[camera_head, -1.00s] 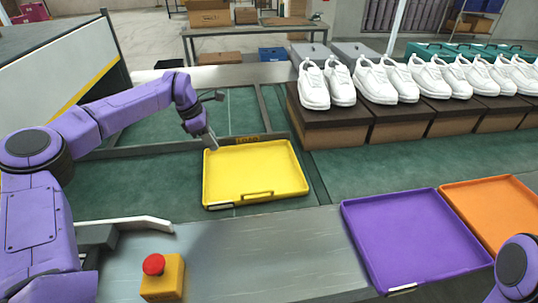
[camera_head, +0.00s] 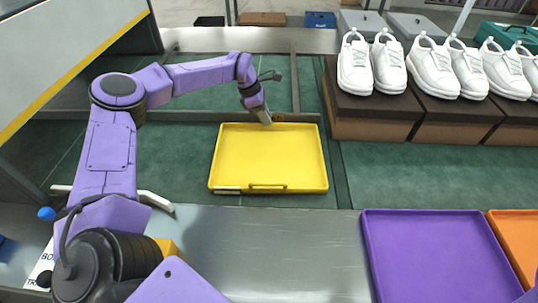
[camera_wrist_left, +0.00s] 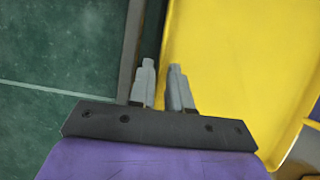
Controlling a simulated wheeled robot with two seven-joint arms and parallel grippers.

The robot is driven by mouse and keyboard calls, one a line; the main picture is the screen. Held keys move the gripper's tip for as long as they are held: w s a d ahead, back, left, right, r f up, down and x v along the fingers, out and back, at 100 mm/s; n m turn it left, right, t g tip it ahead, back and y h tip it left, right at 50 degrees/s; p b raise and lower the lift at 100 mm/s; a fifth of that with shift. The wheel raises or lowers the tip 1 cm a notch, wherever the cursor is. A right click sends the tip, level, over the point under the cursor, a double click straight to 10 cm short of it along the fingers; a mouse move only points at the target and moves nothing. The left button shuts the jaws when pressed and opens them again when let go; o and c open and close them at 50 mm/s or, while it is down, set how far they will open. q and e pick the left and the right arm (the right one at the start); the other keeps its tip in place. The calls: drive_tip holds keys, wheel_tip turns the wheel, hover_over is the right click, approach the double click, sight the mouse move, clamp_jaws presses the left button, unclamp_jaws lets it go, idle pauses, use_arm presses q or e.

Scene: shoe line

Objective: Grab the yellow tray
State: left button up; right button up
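In the left wrist view, the two grey fingers (camera_wrist_left: 163,66) are close together with only a narrow gap. The tray's yellow rim (camera_wrist_left: 168,35) runs into this gap, one finger on each side, so the gripper looks shut on the rim. The fingertips' contact is partly hidden. My right gripper is not in view.
A purple tray (camera_head: 440,250) and an orange tray (camera_head: 515,240) lie at the front right. White shoes (camera_head: 375,62) stand on brown boxes (camera_head: 370,128) at the back right. A yellow block (camera_head: 167,246) is partly hidden behind my left arm.

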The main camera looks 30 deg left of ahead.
use_arm(q)
drive_tip(key=shift+x, duration=0.8)
clamp_jaws()
drive_tip(key=shift+r, duration=0.1)
